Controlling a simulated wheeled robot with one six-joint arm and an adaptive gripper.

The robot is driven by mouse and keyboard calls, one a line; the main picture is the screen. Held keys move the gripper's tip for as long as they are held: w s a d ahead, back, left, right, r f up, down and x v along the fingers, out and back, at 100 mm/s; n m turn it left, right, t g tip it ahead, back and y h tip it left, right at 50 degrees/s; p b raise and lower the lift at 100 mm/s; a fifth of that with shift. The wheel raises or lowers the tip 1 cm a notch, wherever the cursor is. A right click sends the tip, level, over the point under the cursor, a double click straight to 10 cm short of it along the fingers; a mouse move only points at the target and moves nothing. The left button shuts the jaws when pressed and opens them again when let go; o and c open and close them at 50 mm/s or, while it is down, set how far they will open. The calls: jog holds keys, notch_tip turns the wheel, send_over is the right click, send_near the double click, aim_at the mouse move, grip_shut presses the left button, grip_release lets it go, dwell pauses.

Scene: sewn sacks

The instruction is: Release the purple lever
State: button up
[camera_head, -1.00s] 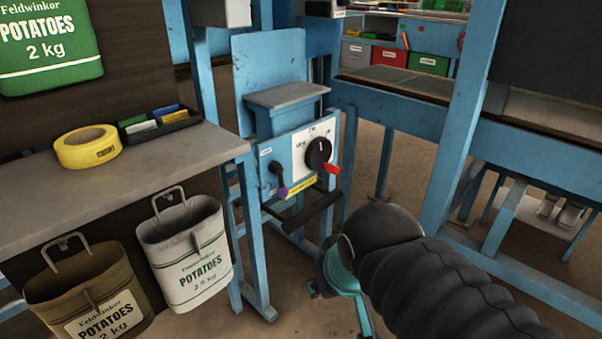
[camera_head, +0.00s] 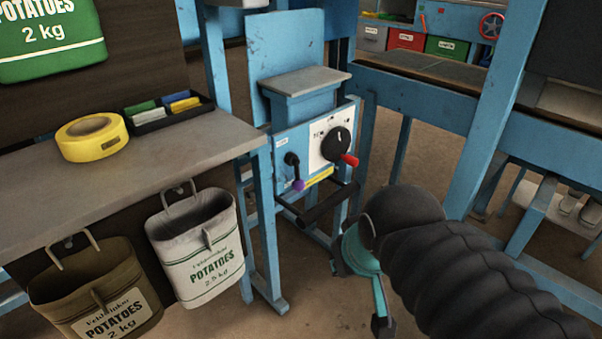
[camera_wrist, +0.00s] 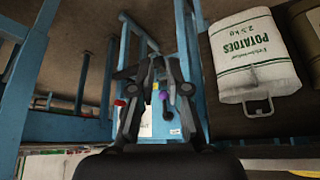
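The purple lever (camera_head: 298,185) is a short black arm with a purple knob, hanging down on the left of the blue machine's front panel. The knob also shows in the wrist view (camera_wrist: 164,95), between my gripper's fingers in the picture. My gripper (camera_wrist: 157,63) has black fingers that lean toward each other there; the gap between their tips is unclear. No contact with the lever can be made out. In the head view my black ribbed arm comes in from the lower right, with the teal wrist in front and to the right of the machine.
A black bar (camera_head: 326,206) juts out below the panel. A table (camera_head: 180,150) with yellow tape (camera_head: 92,136) stands left, with a white sack (camera_head: 203,250) and brown sack (camera_head: 90,285) at its front.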

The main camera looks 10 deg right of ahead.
jog(key=shift+w+d+f, duration=0.1)
jog(key=shift+d+f, duration=0.1)
jog(key=shift+f, duration=0.2)
grip_shut()
jog(key=w+d+f+m+g+y+b, duration=0.15)
jog(key=w+d+m, duration=0.4)
jog(key=w, duration=0.75)
jog(key=w+d+f+m+g+y+b, duration=0.1)
jog(key=w+d+m+g+b, duration=0.2)
jog(key=w+d, duration=0.75)
jog(key=w+a+r+m+y, duration=0.3)
jog(key=w+a+r+m, duration=0.1)
jog(key=w+r+m, duration=0.3)
jog(key=shift+w+a+r+m, duration=0.2)
jog(key=shift+w+r+m, duration=0.25)
jog(key=shift+w, duration=0.1)
jog(key=shift+f, duration=0.1)
